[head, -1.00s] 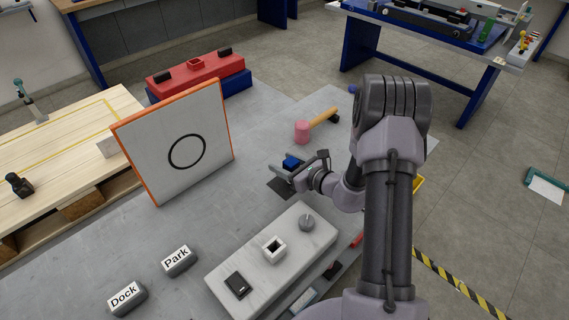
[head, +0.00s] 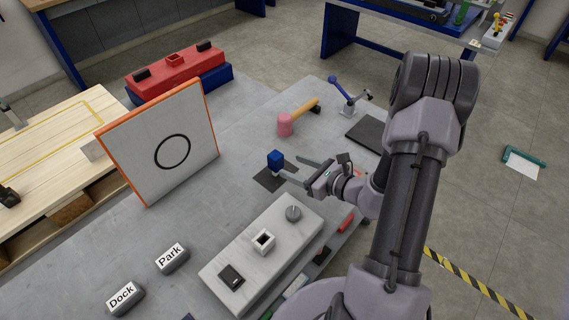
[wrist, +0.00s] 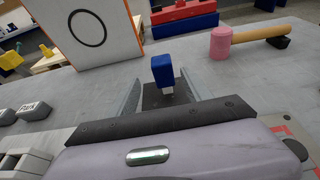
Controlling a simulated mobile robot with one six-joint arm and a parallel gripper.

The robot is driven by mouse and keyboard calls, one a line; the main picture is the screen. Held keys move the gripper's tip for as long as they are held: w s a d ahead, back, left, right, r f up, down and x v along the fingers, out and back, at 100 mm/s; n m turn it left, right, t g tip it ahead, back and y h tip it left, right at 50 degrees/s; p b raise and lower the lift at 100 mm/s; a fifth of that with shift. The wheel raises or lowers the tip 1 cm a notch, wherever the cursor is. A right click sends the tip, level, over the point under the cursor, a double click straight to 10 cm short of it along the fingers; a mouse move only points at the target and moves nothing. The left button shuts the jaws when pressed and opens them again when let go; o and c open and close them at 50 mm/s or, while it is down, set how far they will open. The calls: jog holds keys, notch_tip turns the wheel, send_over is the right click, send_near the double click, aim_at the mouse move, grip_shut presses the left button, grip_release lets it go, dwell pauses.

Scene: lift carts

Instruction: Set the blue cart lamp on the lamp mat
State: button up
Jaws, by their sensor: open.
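The blue cart lamp (head: 275,157) has a blue block head on a short pale stem. It stands upright on the small dark lamp mat (head: 264,180) on the grey table. My gripper (head: 289,168) is open to the right of the lamp, drawn back with its fingertips near the stem. In the wrist view the lamp (wrist: 162,68) shows between the two spread fingers (wrist: 160,80), apart from both. The dark mat (wrist: 151,98) shows beneath it, partly hidden by the gripper body.
A pink mallet (head: 286,124) lies behind the lamp. A blue-handled lever (head: 343,92) and a dark pad (head: 367,131) are at the back right. A white board with a ring (head: 150,130) stands left. A grey block with controls (head: 222,262) is in front.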

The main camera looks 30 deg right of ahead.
jog(key=s+a+r+n+g+y, duration=0.2)
jog(key=s+a+r+n+g, duration=0.1)
jog(key=a+r+n, duration=0.4)
jog(key=s+a+r+n+g+y, duration=0.2)
jog(key=a+r+n+g+y, duration=0.25)
jog(key=a, duration=0.45)
jog(key=s+a+r+n+g+h, duration=0.1)
jog(key=s+a+r+n+h, duration=0.25)
jog(key=s+n, duration=0.3)
jog(key=s+a+r+n+g+h, duration=0.2)
jog(key=s+r+n+h, duration=0.25)
jog(key=s, duration=0.35)
jog(key=d+r+n+t, duration=0.1)
jog(key=s+d+r+n+t+h, duration=0.1)
jog(key=n, duration=0.1)
jog(key=s+d+r+n+t+h, duration=0.1)
jog(key=d, duration=0.1)
